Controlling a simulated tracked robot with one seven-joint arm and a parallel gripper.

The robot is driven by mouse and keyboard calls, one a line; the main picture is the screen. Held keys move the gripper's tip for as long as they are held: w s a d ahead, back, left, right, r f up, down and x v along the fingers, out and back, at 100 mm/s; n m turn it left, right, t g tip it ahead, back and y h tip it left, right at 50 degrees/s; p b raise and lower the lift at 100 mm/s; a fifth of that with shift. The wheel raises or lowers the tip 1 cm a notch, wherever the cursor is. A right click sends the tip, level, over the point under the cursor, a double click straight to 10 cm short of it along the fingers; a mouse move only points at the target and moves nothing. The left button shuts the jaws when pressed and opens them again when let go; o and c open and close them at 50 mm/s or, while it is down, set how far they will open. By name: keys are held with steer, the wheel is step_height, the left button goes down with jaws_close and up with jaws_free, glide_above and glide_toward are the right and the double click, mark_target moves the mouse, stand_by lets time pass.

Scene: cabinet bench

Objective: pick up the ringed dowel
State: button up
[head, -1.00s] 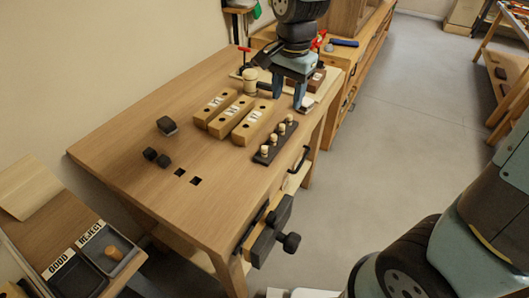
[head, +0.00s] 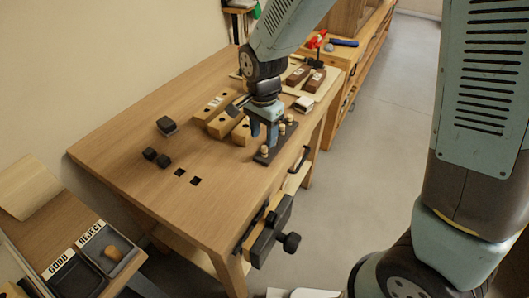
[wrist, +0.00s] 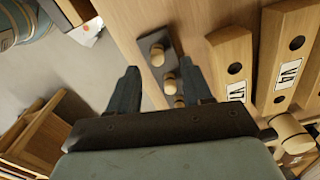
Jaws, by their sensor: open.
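Several pale dowels stand upright in a black rack (head: 262,159) near the front edge of the bench. One dowel (head: 264,150) is at the near end, and others (head: 289,118) are toward the far end. My gripper (head: 263,136) is open above the rack, pointing down; its fingers hide part of the row. In the wrist view the open fingers (wrist: 159,71) spread either side of the rack, with an end dowel (wrist: 157,54) and another dowel (wrist: 170,84) between or just past them. I cannot tell which dowel has a ring. Nothing is held.
Wooden blocks with labels (head: 208,112) lie beside the rack; one reads V7 (wrist: 232,55). A mallet (wrist: 291,134) shows beyond them in the wrist view. Black blocks (head: 167,126) and square holes are at left. A vise (head: 268,232) and handle (head: 300,158) project from the front.

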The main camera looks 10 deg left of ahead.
mark_target(264, 146)
steer(key=shift+s+d+f, duration=0.1)
steer(key=shift+d+f, duration=0.05)
steer(key=shift+f, duration=2.55)
steer(key=shift+c, duration=0.2)
jaws_close()
